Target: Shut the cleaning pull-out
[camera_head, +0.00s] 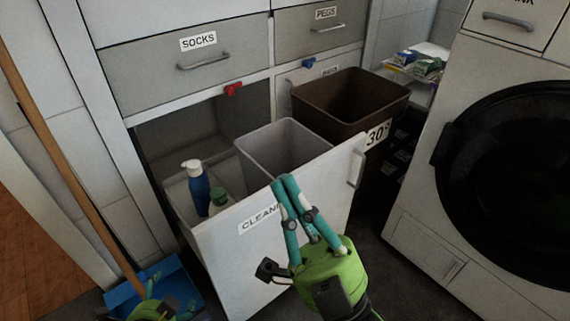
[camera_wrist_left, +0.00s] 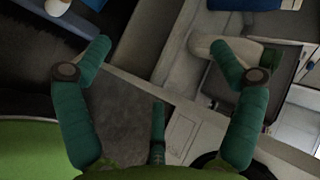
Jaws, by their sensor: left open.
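The cleaning pull-out (camera_head: 235,262) stands open, its white front forward of the cabinet. Its label starts "CLEAN"; the rest is hidden behind my right gripper. A vertical bar handle (camera_head: 357,168) is near the front's right end. Inside are a grey bin (camera_head: 285,145), a blue bottle with a white top (camera_head: 198,190) and a green-topped container (camera_head: 219,197). My right gripper (camera_head: 285,181) has its fingertips together at the front's top edge; contact is unclear. My left gripper (camera_head: 155,305) is low at the left, partly cut off; the left wrist view shows its fingers (camera_wrist_left: 160,60) spread and empty.
A brown bin (camera_head: 350,95) marked 30° stands open right of the pull-out. A washing machine (camera_head: 500,180) is at the right. A blue dustpan (camera_head: 175,280) and wooden stick (camera_head: 70,165) are at the left. The socks drawer (camera_head: 150,78) above is shut.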

